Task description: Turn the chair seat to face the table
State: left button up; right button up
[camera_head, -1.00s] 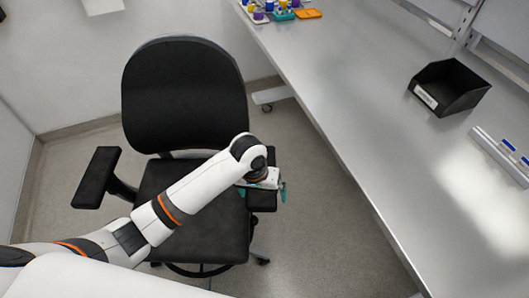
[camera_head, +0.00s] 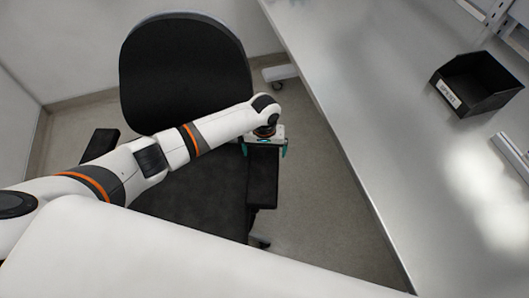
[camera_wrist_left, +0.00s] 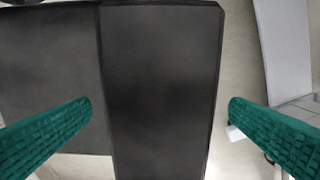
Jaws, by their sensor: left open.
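The black office chair has its backrest (camera_head: 185,72) at the far side and its seat (camera_head: 195,200) partly hidden under my left arm. Its right armrest (camera_head: 263,178) lies beside the table, with a floor gap between them. The left armrest (camera_head: 100,145) is partly covered by my arm. My left gripper (camera_head: 265,148) is over the far end of the right armrest, with its teal fingers apart on either side of it. In the left wrist view the armrest pad (camera_wrist_left: 160,85) lies between the open fingers, with gaps showing. My right gripper is not in view.
The grey table (camera_head: 390,140) runs along the right, its near edge slanting down to the lower right. A black bin (camera_head: 475,85) stands on it. Bare floor (camera_head: 320,200) lies between chair and table. Walls close off the back and left.

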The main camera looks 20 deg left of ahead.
pick_arm(q)
jog(key=shift+f, duration=1.25)
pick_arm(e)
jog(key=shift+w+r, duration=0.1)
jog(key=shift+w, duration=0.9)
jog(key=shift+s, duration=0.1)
